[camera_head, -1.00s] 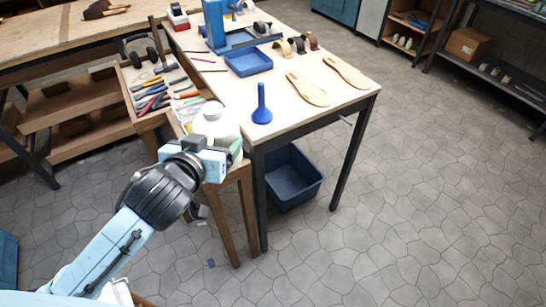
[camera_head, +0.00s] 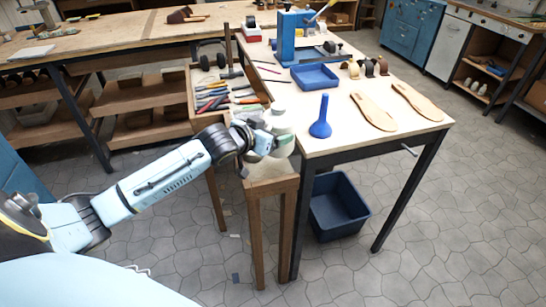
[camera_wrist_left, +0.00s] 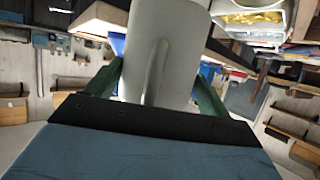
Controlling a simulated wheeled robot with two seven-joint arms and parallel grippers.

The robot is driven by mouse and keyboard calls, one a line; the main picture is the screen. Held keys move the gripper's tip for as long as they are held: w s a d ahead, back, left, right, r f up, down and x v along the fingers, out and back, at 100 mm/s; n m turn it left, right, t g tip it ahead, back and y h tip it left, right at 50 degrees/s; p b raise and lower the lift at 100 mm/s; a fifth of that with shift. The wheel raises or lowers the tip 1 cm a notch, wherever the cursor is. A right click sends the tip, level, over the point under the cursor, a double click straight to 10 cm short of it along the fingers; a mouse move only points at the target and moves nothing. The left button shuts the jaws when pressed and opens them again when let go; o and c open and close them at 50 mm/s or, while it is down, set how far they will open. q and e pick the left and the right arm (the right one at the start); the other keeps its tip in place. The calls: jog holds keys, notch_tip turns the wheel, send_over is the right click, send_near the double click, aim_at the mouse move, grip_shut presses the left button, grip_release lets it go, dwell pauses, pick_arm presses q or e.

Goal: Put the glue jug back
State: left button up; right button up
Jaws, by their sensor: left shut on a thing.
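The white glue jug (camera_wrist_left: 160,45) fills the upper middle of the left wrist view, between the green fingers of my left gripper (camera_wrist_left: 163,88). In the head view, my left gripper (camera_head: 266,141) is shut on the pale jug (camera_head: 284,146) at the near end of the tool tray, beside the worktable's left edge. The wrist and gripper partly cover the jug there. Whether its base touches the wooden stand (camera_head: 270,186) below is hidden. My right gripper is not in view.
The tool tray (camera_head: 196,100) holds several tools. A dark blue bin (camera_head: 338,207) sits under the table.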

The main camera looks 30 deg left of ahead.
pick_arm(q)
notch_tip(320, 180, down, 2)
jog(key=shift+f, duration=0.25)
jog(key=shift+f+b, duration=0.45)
jog(key=shift+f, duration=1)
jog(key=shift+f, duration=0.6)
jog(key=o, duration=1.8)
jog(key=shift+r, duration=0.35)
jog(key=p+v, duration=0.2)
jog(key=v, duration=1)
jog(key=shift+r, duration=0.2)
